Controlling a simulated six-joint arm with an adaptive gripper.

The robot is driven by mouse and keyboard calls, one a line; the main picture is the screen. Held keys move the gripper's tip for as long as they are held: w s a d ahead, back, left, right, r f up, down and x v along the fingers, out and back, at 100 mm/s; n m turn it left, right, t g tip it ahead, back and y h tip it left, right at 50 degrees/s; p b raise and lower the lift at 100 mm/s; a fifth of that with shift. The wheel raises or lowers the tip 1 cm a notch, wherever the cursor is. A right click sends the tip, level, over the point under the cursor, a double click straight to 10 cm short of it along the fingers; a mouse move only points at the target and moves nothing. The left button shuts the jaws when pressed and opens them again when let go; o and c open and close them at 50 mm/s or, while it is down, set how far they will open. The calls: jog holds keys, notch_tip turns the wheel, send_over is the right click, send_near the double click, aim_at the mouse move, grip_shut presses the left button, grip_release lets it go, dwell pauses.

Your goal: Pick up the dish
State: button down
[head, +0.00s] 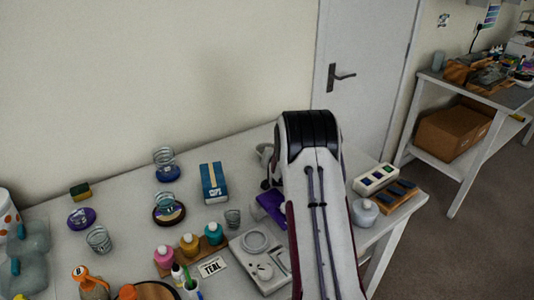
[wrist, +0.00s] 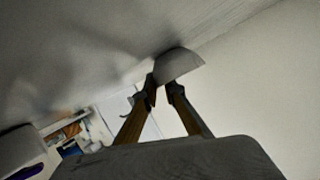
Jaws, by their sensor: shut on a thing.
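The dish (wrist: 182,65) is a pale grey, shallow half-round shape in the wrist view. It is held tilted at the tips of my gripper (wrist: 164,86), whose two fingers are closed on its edge. In the head view my arm covers most of the gripper. A grey rounded piece shows just left of the arm near the wall, but I cannot tell whether it is the dish.
The grey table (head: 130,205) holds glass jars, a blue box (head: 214,183), paint bottles (head: 190,244) on a wooden rack, and a white scale (head: 270,268). A white tray (head: 376,179) and a lidded jar (head: 364,212) stand right of my arm.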

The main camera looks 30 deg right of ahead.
notch_tip(320, 180, up, 10)
dwell(0.9)
